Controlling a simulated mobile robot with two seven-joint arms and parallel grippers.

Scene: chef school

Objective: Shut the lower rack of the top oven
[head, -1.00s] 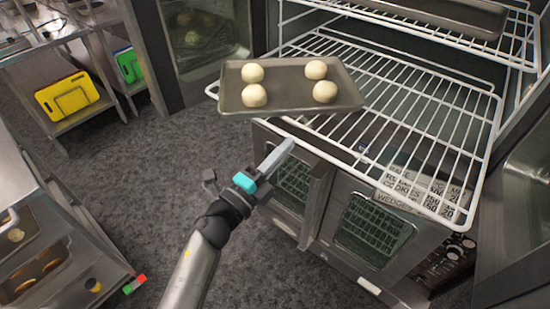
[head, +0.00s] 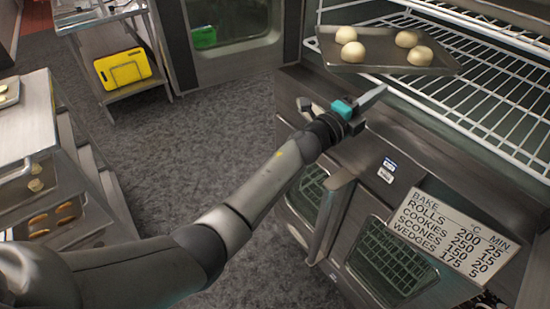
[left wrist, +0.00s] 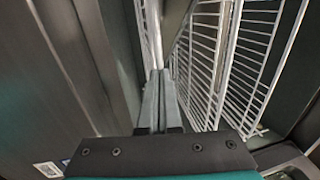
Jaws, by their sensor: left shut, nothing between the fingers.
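The lower rack (head: 480,112) of the top oven is white wire. Its front rail runs along the oven opening, and the frame cuts off its right part. A grey tray (head: 385,62) with dough balls sits on its left part. My left gripper (head: 380,92) is shut and empty, its tips at the front rail below the tray; I cannot tell for sure whether they touch. In the left wrist view, the shut fingers (left wrist: 160,82) point at the rack's wires (left wrist: 235,55). My right gripper is not in view.
An upper rack (head: 485,25) shows above. The lower oven's front bears a baking-times card (head: 450,238) and windowed doors (head: 385,260). A rack cart (head: 30,125) stands at left, and a shelf with a yellow board (head: 123,70) behind. The grey floor between is clear.

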